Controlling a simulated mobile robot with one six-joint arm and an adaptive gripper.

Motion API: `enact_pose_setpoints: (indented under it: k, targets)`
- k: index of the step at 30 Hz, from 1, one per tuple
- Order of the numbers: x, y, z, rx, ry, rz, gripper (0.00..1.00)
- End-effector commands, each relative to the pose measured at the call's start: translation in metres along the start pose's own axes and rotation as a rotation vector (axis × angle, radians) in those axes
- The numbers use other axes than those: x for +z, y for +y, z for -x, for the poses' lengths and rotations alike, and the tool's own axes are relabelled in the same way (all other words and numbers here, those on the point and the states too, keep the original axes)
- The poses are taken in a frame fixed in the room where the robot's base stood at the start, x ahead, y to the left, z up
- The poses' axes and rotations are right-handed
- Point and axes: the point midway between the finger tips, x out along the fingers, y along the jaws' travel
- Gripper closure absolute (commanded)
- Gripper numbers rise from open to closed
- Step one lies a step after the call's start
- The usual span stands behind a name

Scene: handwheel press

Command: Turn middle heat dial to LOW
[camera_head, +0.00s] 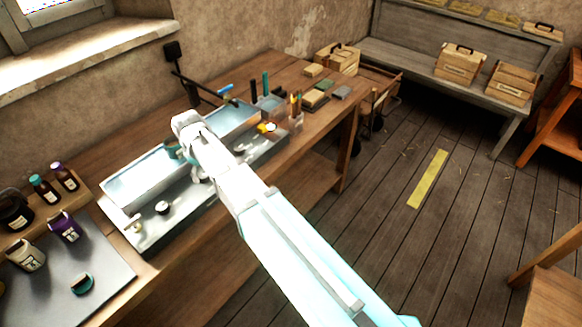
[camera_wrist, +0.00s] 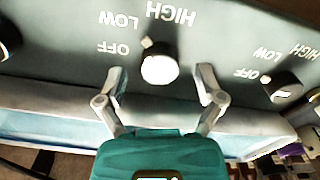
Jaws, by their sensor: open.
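In the wrist view the middle heat dial (camera_wrist: 160,69) is a round white-faced knob on a grey panel. OFF, LOW and HIGH are printed around it. Its small nub points between LOW and HIGH, seemingly nearer LOW. My gripper (camera_wrist: 161,73) is open, one finger on each side of the dial, with gaps visible between fingers and knob. In the head view my arm reaches over the metal bath unit (camera_head: 150,246) and hides much of its front; I cannot make out the middle dial there.
A right dial (camera_wrist: 284,88) has its nub towards OFF; a left dial (camera_wrist: 8,38) is cut off by the frame edge. The floor in front of the bench is clear.

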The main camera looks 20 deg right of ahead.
Motion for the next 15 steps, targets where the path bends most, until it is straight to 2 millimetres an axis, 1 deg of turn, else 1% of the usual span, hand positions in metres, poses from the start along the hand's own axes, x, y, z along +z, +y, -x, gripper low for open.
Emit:
enact_pose_setpoints:
  k: [1,15]
  targets:
    - [0.0,0.0,0.009,0.0,0.0,-0.001,0.13]
    - [0.0,0.0,0.049,0.0,0.0,-0.003,0.13]
